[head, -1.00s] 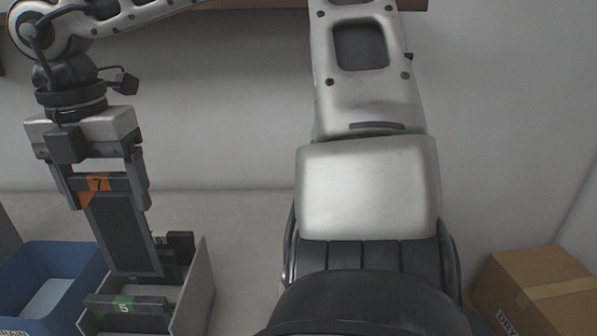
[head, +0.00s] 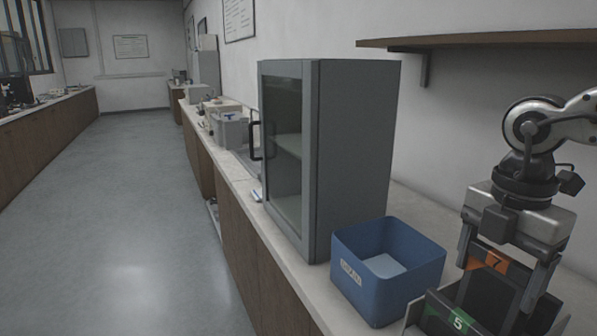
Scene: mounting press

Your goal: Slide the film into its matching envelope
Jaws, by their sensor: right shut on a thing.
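My right gripper (head: 503,270) comes down from the right side of the head view. It is shut on a dark, flat, framed piece with an orange tag marked 7 (head: 488,298), which looks like the film. The piece hangs steeply, with its lower part at the open grey holder (head: 413,312) in the bottom right corner. A dark item with a green tag marked 5 (head: 459,321) sits at the front of that holder. The bottom of the frame cuts off the lower ends, so I cannot tell how deep the piece sits or which slot it meets. My left gripper is out of view.
A blue bin (head: 350,292) with a pale sheet (head: 384,265) inside stands left of the holder. A tall grey cabinet (head: 358,150) with a glass door stands behind it. A wall shelf (head: 480,39) hangs above. Open floor (head: 135,215) lies left of the counter.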

